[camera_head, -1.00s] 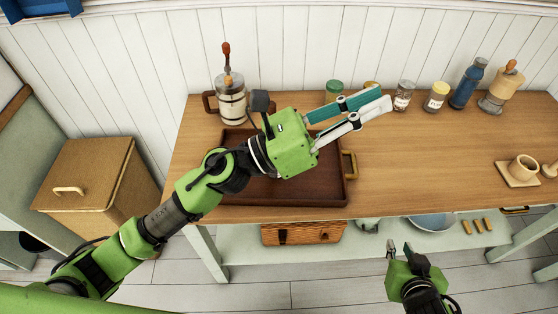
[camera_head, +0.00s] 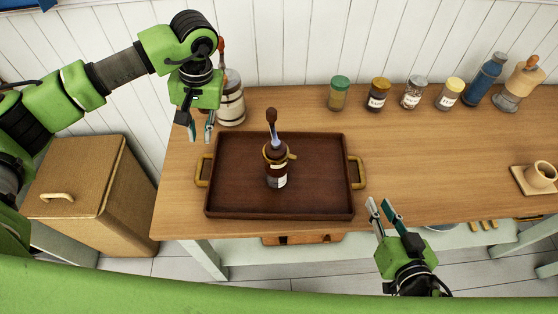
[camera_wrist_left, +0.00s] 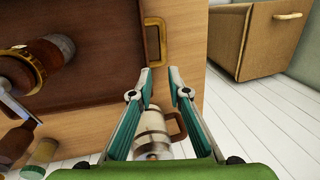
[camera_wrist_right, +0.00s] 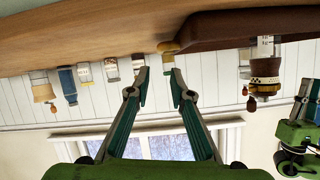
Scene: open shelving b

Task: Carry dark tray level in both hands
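The dark tray (camera_head: 235,198) lies flat on the wooden table, with a brass handle at each end. My right gripper (camera_head: 380,205) is open and empty, low and in front of the right handle (camera_head: 357,172). The right wrist view shows the tray (camera_wrist_right: 215,30) and a handle (camera_wrist_right: 168,47) beyond the fingertips (camera_wrist_right: 160,75).
A banded mug (camera_head: 231,105) stands behind the tray, close to my left gripper. Several jars (camera_head: 412,93), a blue bottle (camera_head: 484,80) and a wooden-topped mill (camera_head: 519,85) line the back. The tabletop (camera_head: 430,150) right of the tray is clear.

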